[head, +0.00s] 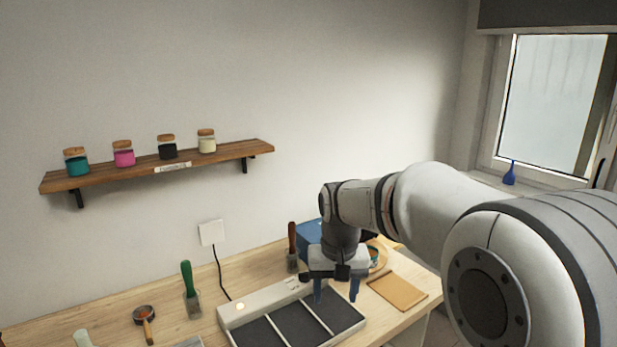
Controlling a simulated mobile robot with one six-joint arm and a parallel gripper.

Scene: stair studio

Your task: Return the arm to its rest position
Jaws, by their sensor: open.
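My arm (430,200) reaches in from the right across the view and over the wooden table. My gripper (337,290) points down above the right part of a grey tray with dark compartments (261,304). Its two blue fingers are apart, with nothing visible between them. I cannot tell how high the fingertips are above the tray. The arm hides part of the table's back right.
A blue box (308,237) and a dark-handled brush (292,250) stand behind the gripper. A tan board (398,291) lies to its right. A green-handled brush (188,280) stands left. A wall shelf (220,154) holds several jars. A blue bottle (510,174) stands by the window.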

